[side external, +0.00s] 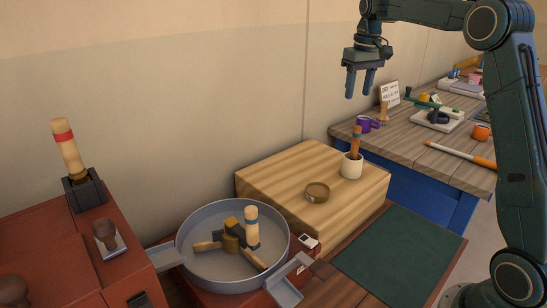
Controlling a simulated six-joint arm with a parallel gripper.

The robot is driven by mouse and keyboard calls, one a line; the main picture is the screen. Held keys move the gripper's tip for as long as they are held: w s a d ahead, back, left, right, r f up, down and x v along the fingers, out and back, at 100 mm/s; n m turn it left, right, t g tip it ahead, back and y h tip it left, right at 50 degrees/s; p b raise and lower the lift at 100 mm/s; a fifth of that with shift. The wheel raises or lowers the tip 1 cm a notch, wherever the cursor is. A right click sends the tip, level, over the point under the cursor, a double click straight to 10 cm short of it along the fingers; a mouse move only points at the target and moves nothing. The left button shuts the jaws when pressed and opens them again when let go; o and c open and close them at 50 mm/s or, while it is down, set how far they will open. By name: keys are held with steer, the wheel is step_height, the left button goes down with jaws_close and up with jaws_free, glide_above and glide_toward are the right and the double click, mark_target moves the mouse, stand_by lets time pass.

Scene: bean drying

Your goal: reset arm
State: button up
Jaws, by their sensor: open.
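My gripper (359,84) hangs in the air at the upper middle right, with its two fingers pointing down. Its fingers are apart and nothing is between them. It is well above the wooden block (270,172) and the bench, touching nothing. My arm reaches in from the right side of the picture.
A round grey pan (190,262) with stirring arms stands at the lower middle. A red machine (40,245) is at the left. A green mat (400,258) is clear. A bench behind holds a purple mug (363,124).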

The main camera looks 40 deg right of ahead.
steer(key=s+a+r+n+t, duration=0.15)
steer(key=s+a+r, duration=0.25)
steer(key=s+a, duration=0.95)
steer(key=s+a+f+t, duration=0.1)
steer(key=s+a+f, duration=0.1)
steer(key=s, duration=0.3)
steer(key=s+a+f+n+t, duration=0.1)
steer(key=s+a+f, duration=0.2)
steer(key=s, duration=0.2)
steer(key=s+a+f+t, duration=0.1)
steer(key=s+a+f, duration=0.2)
steer(key=s, duration=0.3)
steer(key=shift+a, duration=0.25)
